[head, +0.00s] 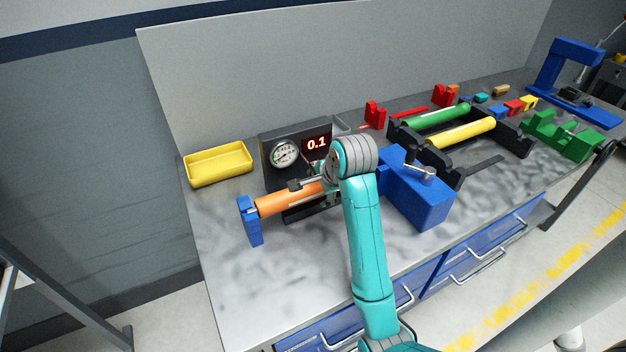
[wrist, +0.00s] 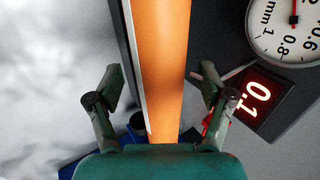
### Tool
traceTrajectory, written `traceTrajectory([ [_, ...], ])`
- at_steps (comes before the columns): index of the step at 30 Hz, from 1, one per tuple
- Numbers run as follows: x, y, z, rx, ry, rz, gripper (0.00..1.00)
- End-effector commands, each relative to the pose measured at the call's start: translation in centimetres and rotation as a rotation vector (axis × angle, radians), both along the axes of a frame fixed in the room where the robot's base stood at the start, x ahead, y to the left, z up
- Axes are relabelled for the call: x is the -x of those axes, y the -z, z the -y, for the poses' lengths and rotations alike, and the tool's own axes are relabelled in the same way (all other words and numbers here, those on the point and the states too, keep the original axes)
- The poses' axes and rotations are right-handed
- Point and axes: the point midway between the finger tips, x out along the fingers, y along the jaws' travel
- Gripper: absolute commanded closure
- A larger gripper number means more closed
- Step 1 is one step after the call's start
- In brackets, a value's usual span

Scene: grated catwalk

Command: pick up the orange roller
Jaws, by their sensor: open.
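The orange roller (head: 284,198) lies horizontally at the front left of the workbench, its left end at a small blue block (head: 250,220). Its right part is hidden behind my arm. My gripper (head: 308,186) is over the roller, partly hidden by my wrist. In the wrist view the roller (wrist: 162,65) runs between the two fingers of my open gripper (wrist: 158,88), with a gap on each side. I cannot tell from this view how far the fingertips are above or below the roller's middle.
A dial gauge (head: 284,154) and a red 0.1 display (head: 317,143) stand close behind the roller. A large blue block (head: 418,192) is to its right. A yellow tray (head: 218,163) is behind left. Green (head: 436,115) and yellow (head: 461,133) rollers lie on a dark rack. The bench's front left is clear.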

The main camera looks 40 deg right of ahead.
Motion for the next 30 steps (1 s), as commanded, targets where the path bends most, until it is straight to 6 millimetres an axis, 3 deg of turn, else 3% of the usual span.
traceTrajectory([
  [8,0.13,0.19,-0.09,0.001,0.001,0.002,0.2],
  [11,0.11,0.2,-0.08,0.001,0.001,0.002,0.4],
  [18,0.12,0.2,-0.08,0.001,0.001,0.001,1.0],
  [30,-0.14,-0.31,0.07,0.002,0.001,0.004,1.0],
])
